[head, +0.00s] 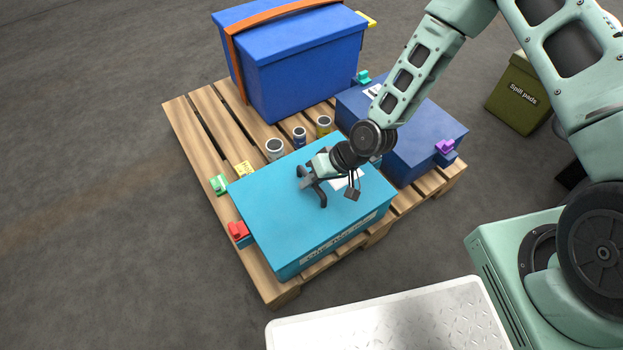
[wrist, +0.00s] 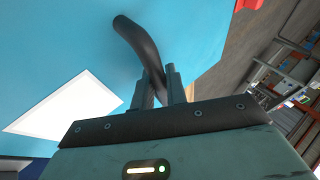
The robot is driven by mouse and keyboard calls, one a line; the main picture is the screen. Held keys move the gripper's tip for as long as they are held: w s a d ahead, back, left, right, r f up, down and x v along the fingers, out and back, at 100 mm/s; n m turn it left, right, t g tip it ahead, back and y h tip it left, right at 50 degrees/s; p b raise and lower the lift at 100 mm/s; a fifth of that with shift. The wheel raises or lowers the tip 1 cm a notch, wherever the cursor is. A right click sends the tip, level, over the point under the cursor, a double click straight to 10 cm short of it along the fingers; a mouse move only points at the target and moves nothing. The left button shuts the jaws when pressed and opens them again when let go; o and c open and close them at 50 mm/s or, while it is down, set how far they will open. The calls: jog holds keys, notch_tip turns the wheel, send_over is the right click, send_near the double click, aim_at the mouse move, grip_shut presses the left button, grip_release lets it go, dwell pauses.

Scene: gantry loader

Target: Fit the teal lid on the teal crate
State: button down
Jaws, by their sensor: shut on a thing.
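The teal lid (head: 265,195) lies flat over the teal crate (head: 292,268) on the pallet, its edges roughly lined up with the crate's walls. I cannot tell whether it is fully seated. My gripper (head: 314,181) is above the lid, shut on its dark curved handle (head: 319,196). In the wrist view my gripper's fingers (wrist: 165,84) pinch the handle (wrist: 138,42), with the teal lid (wrist: 60,45) and its white label (wrist: 65,105) behind. My arm hides part of the lid's far right side.
The wooden pallet (head: 199,130) also carries a strapped blue box (head: 310,75), a lower blue box (head: 425,130) and several small cans (head: 275,149). A red clip (head: 237,230) and green clip (head: 218,184) are left of the crate. A green bin (head: 515,95) stands right.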

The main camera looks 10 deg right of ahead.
jog(key=shift+f, duration=0.5)
jog(key=c, duration=1.3)
grip_release()
jog(key=shift+d, duration=0.1)
jog(key=p+v, duration=0.6)
jog(key=v, duration=1.1)
jog(key=shift+r+p, duration=0.25)
jog(key=shift+p, duration=0.05)
